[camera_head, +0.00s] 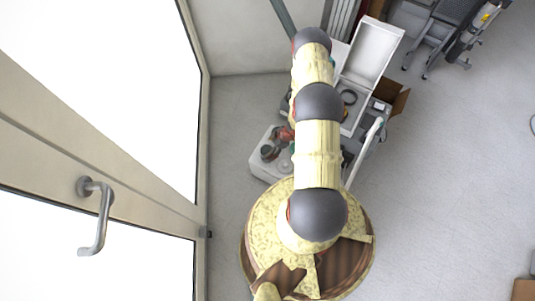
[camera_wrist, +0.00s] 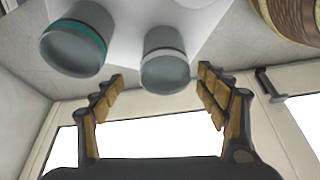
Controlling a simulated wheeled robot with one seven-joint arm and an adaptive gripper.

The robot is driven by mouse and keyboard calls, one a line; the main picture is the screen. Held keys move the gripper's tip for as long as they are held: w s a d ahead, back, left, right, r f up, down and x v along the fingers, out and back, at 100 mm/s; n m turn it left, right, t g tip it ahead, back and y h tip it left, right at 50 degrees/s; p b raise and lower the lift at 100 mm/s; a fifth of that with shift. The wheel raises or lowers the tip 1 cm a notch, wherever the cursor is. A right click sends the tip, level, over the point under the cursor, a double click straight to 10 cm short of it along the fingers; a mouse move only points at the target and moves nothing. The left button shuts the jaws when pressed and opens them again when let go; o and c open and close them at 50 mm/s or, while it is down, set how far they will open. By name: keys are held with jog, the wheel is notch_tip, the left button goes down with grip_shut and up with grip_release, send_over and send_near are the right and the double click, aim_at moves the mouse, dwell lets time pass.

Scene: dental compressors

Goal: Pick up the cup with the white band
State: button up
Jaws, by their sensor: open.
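The cup with the white band (camera_wrist: 165,66) is grey, with a pale band near its rim, in the middle of the wrist view. A second grey cup with a teal band (camera_wrist: 77,40) is to its left, a short gap away. My gripper (camera_wrist: 160,79) is open, one finger on each side in the picture of the white-banded cup. I cannot tell whether the fingers reach around it; no contact shows. In the head view my arm hides my gripper, and I cannot tell which cup is which there.
In the head view, a white surface (camera_head: 262,171) carries small items, including a dark round one (camera_head: 268,152) and a reddish one (camera_head: 281,133). An open white case (camera_head: 371,52) and a cardboard box (camera_head: 394,94) are right of my arm. A glazed door (camera_head: 150,180) stands left.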

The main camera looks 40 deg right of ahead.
aim_at(264, 153)
jog(key=b+x, duration=0.1)
jog(key=x, duration=0.1)
jog(key=b+x, duration=0.1)
jog(key=x, duration=0.2)
jog(key=b+x, duration=0.2)
jog(key=shift+w+a+f, duration=0.1)
jog(key=shift+a+f, duration=0.1)
jog(key=shift+a, duration=0.15)
jog(key=shift+r, duration=0.1)
jog(key=c, duration=0.4)
jog(key=c, duration=1.1)
